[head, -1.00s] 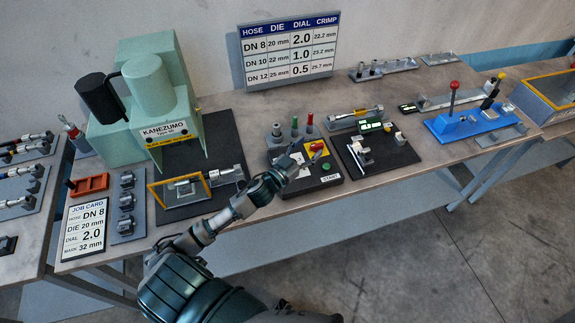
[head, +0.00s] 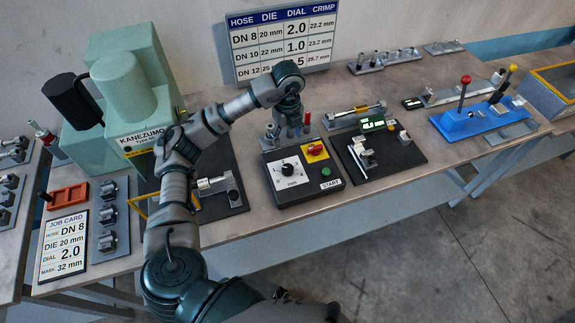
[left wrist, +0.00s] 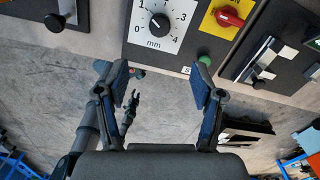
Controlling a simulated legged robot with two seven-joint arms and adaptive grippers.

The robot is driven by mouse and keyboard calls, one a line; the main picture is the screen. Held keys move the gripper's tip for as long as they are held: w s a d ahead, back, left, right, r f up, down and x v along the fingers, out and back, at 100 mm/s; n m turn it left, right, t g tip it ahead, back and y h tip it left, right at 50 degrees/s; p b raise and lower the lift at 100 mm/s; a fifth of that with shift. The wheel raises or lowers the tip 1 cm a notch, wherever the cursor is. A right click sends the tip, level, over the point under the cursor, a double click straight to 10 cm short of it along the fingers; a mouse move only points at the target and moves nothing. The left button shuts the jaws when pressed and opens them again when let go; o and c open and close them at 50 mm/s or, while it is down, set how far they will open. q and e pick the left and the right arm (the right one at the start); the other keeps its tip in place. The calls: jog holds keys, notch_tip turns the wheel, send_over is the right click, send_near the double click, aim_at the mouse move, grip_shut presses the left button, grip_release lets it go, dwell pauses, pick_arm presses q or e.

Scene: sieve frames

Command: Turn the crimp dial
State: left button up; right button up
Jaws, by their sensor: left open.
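The crimp dial (head: 289,168) is a black knob on a white scale plate, on a black control box (head: 330,186). In the left wrist view the dial (left wrist: 158,23) sits at the top, with numbers from 0 to 4 and "mm". Its exact setting is hard to read. My left gripper (head: 295,130) points down behind the dial in the head view. In the left wrist view the left gripper (left wrist: 158,84) is open and empty, its fingers apart from the dial.
A red switch on yellow (head: 316,152) and a green START button (head: 325,171) are right of the dial. The job card (head: 64,242) reads DN 8, dial 2.0. The green press (head: 130,85) stands left. A black fixture board (head: 405,160) lies right.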

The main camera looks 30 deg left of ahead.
aim_at(288, 168)
pick_arm(q)
notch_tip(288, 168, down, 16)
jog(key=shift+s+r+p, duration=0.1)
jog(key=shift+r+p, duration=0.1)
jog(key=shift+p, duration=0.55)
jog(key=shift+d+f, duration=0.1)
jog(key=shift+f, duration=0.55)
jog(key=c, duration=1.1)
jog(key=shift+c, duration=0.2)
